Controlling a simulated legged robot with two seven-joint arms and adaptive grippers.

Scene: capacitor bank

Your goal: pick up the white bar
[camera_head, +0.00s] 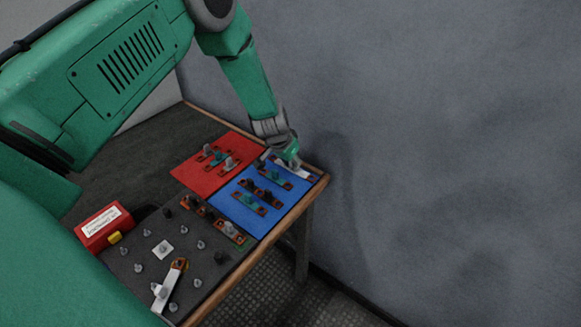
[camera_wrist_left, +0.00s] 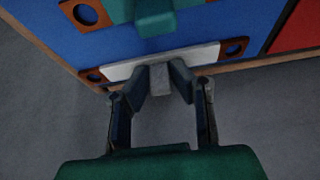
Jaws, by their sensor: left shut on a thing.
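The white bar (camera_wrist_left: 200,56) has orange-brown ends with holes and a grey knob (camera_wrist_left: 159,78) at its middle. In the wrist view it lies along the near edge of the blue panel (camera_wrist_left: 100,46). In the head view the bar (camera_head: 299,172) shows at the far right corner of the blue panel (camera_head: 229,205), partly hidden by my gripper. My left gripper (camera_wrist_left: 164,78) is shut on the grey knob, with one finger on each side; it also shows in the head view (camera_head: 287,159). I cannot tell whether the bar is clear of the panel. My right gripper is not in view.
Several teal and dark bars lie on the blue panel. A red panel (camera_head: 190,173) with more bars is beside it. A dark board with pegs, a pale angled lever (camera_head: 168,287) and a red labelled box (camera_head: 103,227) are nearer. A grey wall (camera_head: 450,130) stands beyond the table's right edge.

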